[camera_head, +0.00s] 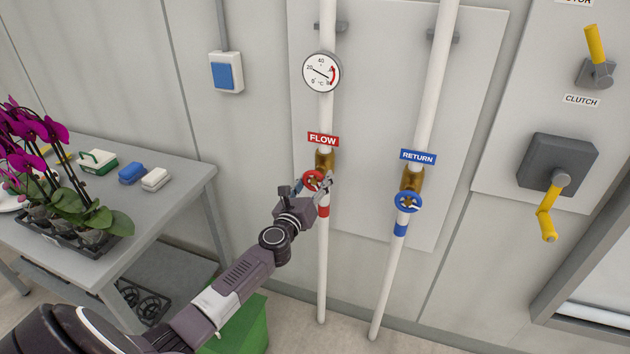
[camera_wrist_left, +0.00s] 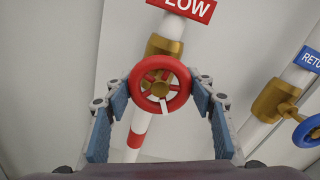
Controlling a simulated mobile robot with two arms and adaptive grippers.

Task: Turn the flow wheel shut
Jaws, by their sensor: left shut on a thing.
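The red flow wheel (camera_head: 309,180) sits on a brass valve on the left white pipe, under the red FLOW label (camera_head: 323,139). The wheel also shows in the left wrist view (camera_wrist_left: 160,66), with a white mark on its lower rim. My left gripper (camera_head: 314,186) is at the wheel. In the left wrist view its blue-padded fingers (camera_wrist_left: 160,88) stand on the left and right sides of the rim, shut on it. The gripper hides part of the wheel in the head view. My right gripper is not in view.
The blue return wheel (camera_head: 408,202) is on the pipe to the right, under the RETURN label (camera_head: 418,157). A round gauge (camera_head: 321,72) is above the flow valve. A grey table (camera_head: 178,172) with orchids (camera_head: 70,205) stands left. A green bin (camera_head: 245,325) is below my arm.

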